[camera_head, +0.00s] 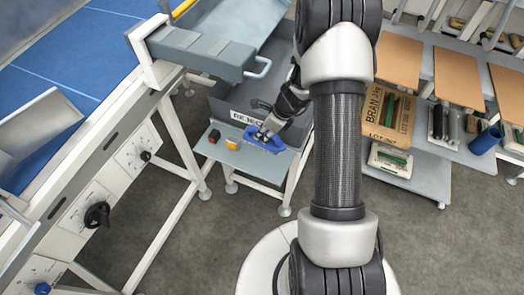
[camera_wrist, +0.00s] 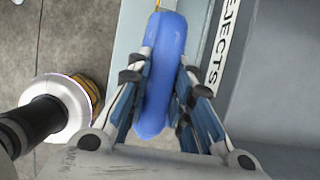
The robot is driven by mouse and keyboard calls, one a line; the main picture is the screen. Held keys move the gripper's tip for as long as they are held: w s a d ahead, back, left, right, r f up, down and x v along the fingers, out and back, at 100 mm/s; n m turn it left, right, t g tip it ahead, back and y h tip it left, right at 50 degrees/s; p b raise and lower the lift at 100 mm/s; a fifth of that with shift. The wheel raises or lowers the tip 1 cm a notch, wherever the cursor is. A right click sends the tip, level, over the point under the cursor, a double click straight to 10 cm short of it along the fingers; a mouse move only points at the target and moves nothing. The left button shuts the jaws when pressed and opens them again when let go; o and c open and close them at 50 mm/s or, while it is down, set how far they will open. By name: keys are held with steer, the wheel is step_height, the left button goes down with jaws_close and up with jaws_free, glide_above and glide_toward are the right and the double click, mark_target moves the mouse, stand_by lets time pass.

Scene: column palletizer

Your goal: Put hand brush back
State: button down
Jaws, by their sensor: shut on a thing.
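The hand brush (camera_head: 264,139) is blue, and I see its elongated body over the small grey shelf in front of the rejects bin. In the wrist view the blue hand brush (camera_wrist: 164,75) lies lengthwise between my fingers. My gripper (camera_head: 267,130) is shut on it, with a finger on each side; in the wrist view my gripper (camera_wrist: 160,95) covers part of its flanks. The grey shelf (camera_head: 265,170) lies below the brush. I cannot tell whether the brush touches the shelf.
The grey rejects bin (camera_head: 232,98) stands directly behind the shelf. A red-black item (camera_head: 214,136) and a yellow item (camera_head: 232,144) lie on the shelf's left. A blue-topped conveyor (camera_head: 75,45) stands at left. Racks with a BRAN carton (camera_head: 388,118) stand at right. The floor in front is clear.

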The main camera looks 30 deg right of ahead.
mark_target(275, 136)
step_height(275, 136, down, 9)
steer(key=b, duration=0.3)
steer(key=shift+r+b, duration=0.15)
steer(key=shift+b, duration=0.2)
steer(key=shift+f, duration=0.2)
steer(key=c, duration=1.4)
jaws_free()
steer(key=shift+c, duration=0.2)
steer(key=shift+r, duration=0.15)
steer(key=shift+d+r, duration=0.1)
steer(key=shift+r, duration=0.25)
steer(key=p+v, duration=0.4)
steer(key=v, duration=0.7)
steer(key=shift+s+r+p, duration=0.15)
steer(key=shift+r+p, duration=0.05)
steer(key=shift+p, duration=0.2)
